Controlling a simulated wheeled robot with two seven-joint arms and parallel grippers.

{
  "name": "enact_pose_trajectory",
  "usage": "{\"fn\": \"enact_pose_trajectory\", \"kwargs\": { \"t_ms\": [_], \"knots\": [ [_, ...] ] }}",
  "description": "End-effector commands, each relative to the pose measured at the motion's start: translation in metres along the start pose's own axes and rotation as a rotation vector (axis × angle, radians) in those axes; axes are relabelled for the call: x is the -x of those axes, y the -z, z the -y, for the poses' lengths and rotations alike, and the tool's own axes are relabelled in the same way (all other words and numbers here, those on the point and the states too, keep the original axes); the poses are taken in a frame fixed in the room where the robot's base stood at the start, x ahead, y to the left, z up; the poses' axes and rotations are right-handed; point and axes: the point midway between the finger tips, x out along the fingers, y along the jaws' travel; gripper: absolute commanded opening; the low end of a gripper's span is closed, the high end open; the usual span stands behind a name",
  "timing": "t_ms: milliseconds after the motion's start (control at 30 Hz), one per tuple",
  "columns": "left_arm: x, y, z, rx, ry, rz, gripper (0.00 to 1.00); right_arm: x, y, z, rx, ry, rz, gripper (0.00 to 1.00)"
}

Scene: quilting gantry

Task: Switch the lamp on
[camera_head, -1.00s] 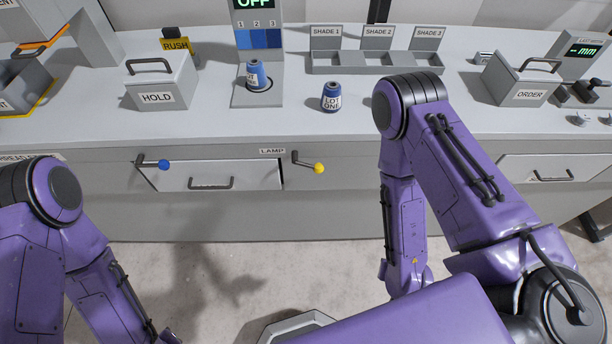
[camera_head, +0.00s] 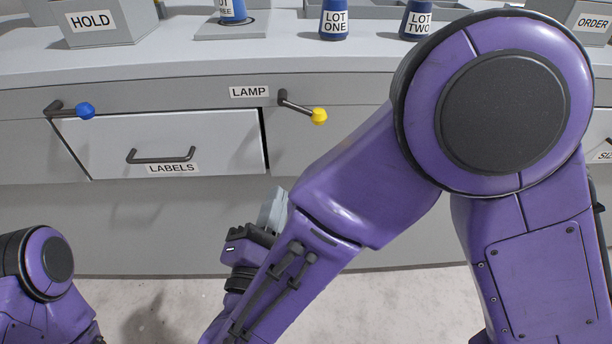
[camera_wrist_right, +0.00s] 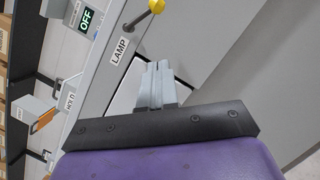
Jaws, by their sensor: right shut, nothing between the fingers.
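The LAMP label (camera_head: 249,92) is on the cabinet front, between a lever with a yellow knob (camera_head: 319,116) at its right and a lever with a blue knob (camera_head: 85,111) farther left. In the right wrist view the yellow knob (camera_wrist_right: 156,6) is at the top edge, near the LAMP label (camera_wrist_right: 120,50). A display (camera_wrist_right: 86,20) there reads OFF. My right gripper (camera_head: 273,208) is shut and empty, below and apart from the yellow-knobbed lever. Its closed fingers (camera_wrist_right: 157,72) show in the right wrist view. My left gripper is out of view.
A LABELS drawer (camera_head: 165,140) with a handle sits between the levers, slightly ajar at its right edge. On the counter stand a HOLD box (camera_head: 92,20), LOT ONE (camera_head: 334,20) and LOT TWO (camera_head: 417,20). My right arm hides the cabinet front at the right.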

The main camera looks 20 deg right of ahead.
Motion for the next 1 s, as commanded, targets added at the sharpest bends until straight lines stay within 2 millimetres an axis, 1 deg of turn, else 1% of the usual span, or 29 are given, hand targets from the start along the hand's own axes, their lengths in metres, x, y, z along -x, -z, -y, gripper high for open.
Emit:
{"fn": "enact_pose_trajectory", "kwargs": {
  "t_ms": [33, 100, 333, 467, 567, 900, 1000],
  "knots": [
    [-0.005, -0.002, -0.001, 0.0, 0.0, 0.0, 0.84, 0.003, 0.001, 0.002, -0.042, 0.002, 0.008, 0.0],
    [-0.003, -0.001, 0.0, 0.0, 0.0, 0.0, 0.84, 0.004, -0.001, -0.001, -0.066, 0.004, 0.011, 0.0],
    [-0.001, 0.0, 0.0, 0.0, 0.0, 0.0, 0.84, 0.003, -0.002, -0.001, -0.062, 0.006, 0.01, 0.0],
    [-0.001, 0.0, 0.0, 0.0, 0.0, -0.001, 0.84, -0.006, -0.003, -0.001, -0.062, 0.008, 0.011, 0.0],
    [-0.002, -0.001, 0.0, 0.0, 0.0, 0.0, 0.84, -0.023, -0.003, 0.0, -0.061, 0.009, 0.012, 0.0],
    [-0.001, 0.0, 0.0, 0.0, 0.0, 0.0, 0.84, -0.098, -0.003, 0.001, -0.06, 0.01, 0.012, 0.0],
    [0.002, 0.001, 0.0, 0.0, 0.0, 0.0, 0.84, -0.111, -0.017, 0.0, -0.06, 0.008, 0.012, 0.0]
  ]
}}
